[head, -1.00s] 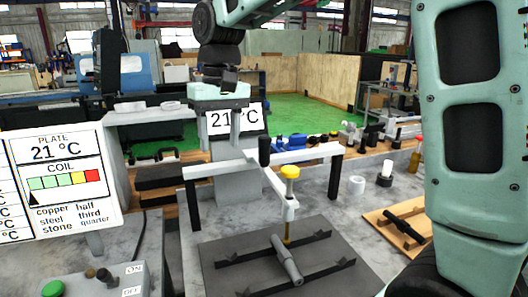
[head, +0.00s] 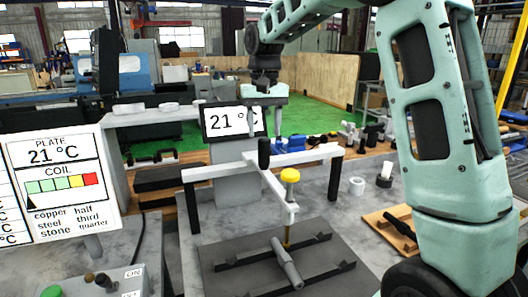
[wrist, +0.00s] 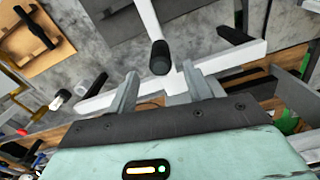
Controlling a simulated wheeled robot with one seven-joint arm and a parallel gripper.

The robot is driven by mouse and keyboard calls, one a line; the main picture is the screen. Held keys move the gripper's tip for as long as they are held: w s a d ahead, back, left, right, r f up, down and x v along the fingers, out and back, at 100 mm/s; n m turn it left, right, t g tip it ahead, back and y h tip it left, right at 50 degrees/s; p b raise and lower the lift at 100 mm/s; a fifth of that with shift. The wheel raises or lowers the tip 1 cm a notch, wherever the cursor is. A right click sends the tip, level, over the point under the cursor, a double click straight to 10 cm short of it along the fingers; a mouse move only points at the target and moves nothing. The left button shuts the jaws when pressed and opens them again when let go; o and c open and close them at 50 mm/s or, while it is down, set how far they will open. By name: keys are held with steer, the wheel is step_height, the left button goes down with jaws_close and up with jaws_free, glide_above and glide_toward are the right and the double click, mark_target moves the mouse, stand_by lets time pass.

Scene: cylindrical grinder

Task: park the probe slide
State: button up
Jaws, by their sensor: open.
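The probe slide is a white arm (head: 275,187) on a white crossbar (head: 225,169) with black legs. A black upright handle (head: 264,152) stands where arm and bar meet. A yellow knob (head: 289,175) tops the brass-coloured probe near the arm's front end, over the dark plate (head: 225,250). My gripper (head: 265,119) points down, open and empty, above the handle in the head view. In the wrist view the handle (wrist: 160,58) shows just past the gap between my fingertips (wrist: 160,84); I see no contact.
A grey rod-like piece (head: 287,263) lies across dark rails on the plate. A temperature display (head: 228,121) stands behind the bar. A coil panel (head: 60,180) is at left. A wooden board (head: 394,231) with a black handle lies at right.

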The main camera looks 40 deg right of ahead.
mark_target(264, 152)
step_height(264, 152, down, 8)
steer(key=shift+r+p, duration=0.1)
steer(key=shift+p, duration=0.4)
steer(key=shift+c, duration=0.2)
jaws_close()
